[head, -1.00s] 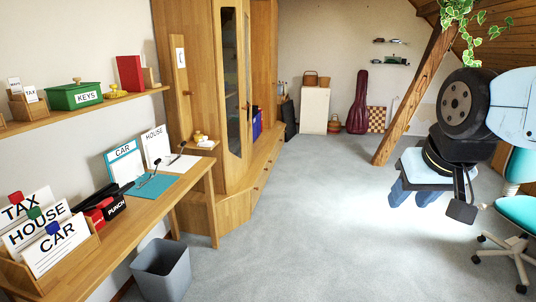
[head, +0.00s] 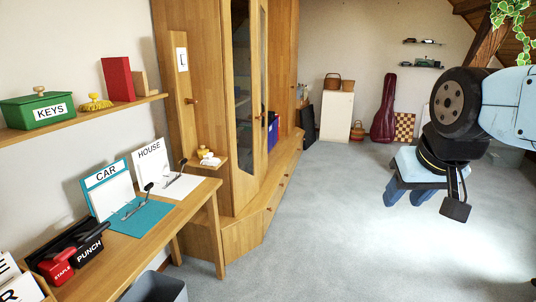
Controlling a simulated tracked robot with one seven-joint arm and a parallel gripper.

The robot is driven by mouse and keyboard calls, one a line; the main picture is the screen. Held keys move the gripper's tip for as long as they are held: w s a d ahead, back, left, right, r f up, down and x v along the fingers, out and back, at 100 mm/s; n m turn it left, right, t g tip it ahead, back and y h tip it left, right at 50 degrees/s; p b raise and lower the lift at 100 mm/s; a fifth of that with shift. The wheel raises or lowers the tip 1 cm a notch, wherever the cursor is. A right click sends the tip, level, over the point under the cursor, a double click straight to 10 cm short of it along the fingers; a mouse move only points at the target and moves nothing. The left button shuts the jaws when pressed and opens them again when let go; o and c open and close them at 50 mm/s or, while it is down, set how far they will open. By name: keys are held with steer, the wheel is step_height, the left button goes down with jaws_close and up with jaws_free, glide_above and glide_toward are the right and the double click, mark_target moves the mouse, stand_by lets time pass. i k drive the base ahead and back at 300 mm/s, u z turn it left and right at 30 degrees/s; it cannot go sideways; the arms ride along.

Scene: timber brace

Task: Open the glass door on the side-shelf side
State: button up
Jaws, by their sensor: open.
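The tall wooden cabinet (head: 205,60) stands left of centre. Its near glass door (head: 243,85), on the side-shelf side, has a wooden frame around a dark narrow pane and looks shut. The small side shelf (head: 220,163) juts from the cabinet's near side and carries a yellow and white item. My gripper (head: 408,194) hangs in the air at the right, fingers downward and apart, empty. It is well away from the glass door and touches nothing.
The wooden desk (head: 150,238) with folders and a stapler runs along the left, and a grey bin (head: 155,288) stands below it. A sloping timber brace (head: 482,45) is behind my arm. The carpet (head: 310,240) right of the cabinet is clear.

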mark_target(245, 186)
steer(key=u, duration=0.1)
steer(key=i, duration=3.15)
steer(key=u, duration=0.05)
